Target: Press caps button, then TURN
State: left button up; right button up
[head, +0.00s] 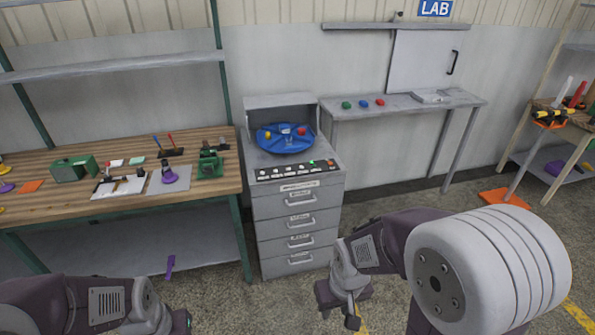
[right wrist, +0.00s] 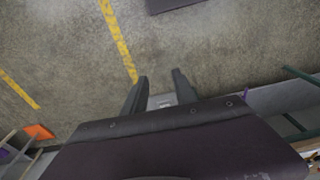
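A black button panel (head: 293,171) runs along the front top edge of a grey drawer cabinet (head: 299,222) in the head view. It has several pale buttons, a small green light (head: 312,162) and a red button (head: 331,163) at its right end. The labels are too small to read. Behind it sits a blue round turntable (head: 284,138) with yellow and red items in it. My right gripper (head: 340,312) is low, in front of the cabinet and apart from it. In the right wrist view its fingers (right wrist: 160,76) are apart and empty. My left gripper (head: 181,322) shows only partly at the bottom edge.
A wooden workbench (head: 30,213) with tools stands left of the cabinet. A grey table (head: 390,107) with green, blue and red buttons stands right, by the wall. An orange mat (head: 504,198) lies on the floor. Floor before the cabinet is clear.

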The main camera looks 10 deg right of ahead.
grip_shut()
dwell(1.5)
